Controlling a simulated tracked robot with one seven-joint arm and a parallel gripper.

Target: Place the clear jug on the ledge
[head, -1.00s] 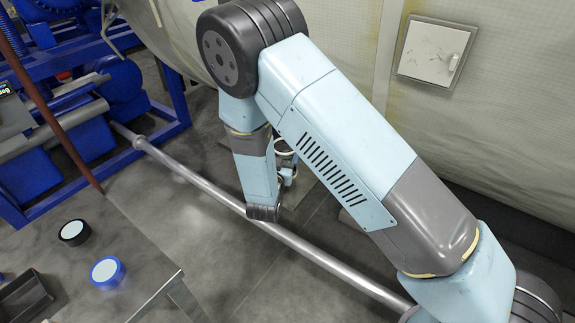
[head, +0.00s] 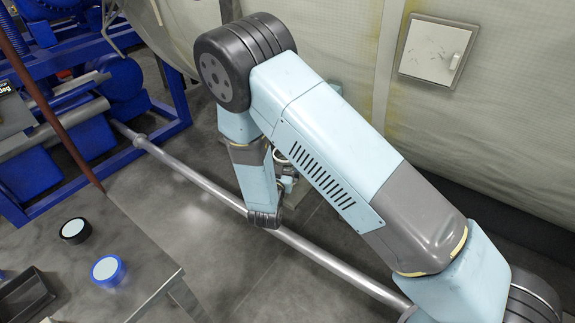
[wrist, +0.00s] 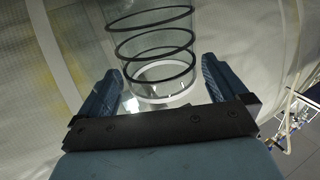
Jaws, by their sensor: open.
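A clear cylinder with black rings and a pale round end, seemingly the clear jug (wrist: 151,47), lies ahead of my gripper (wrist: 160,68) in the wrist view. My gripper is open, its two blue-grey fingers on either side of the jug's pale end. I cannot tell whether they touch it. In the head view, part of a ringed clear object, likely the same jug (head: 283,148), shows behind my forearm. My arm hides most of it and my gripper there. I cannot make out the ledge with certainty in either view.
A long metal pipe (head: 190,178) crosses the floor below my arm. A table (head: 130,245) at lower left holds a black roll (head: 75,231), a blue-rimmed roll (head: 107,271) and a dark tray (head: 25,297). Blue machinery (head: 120,85) stands upper left. The pale wall has a small hatch (head: 437,50).

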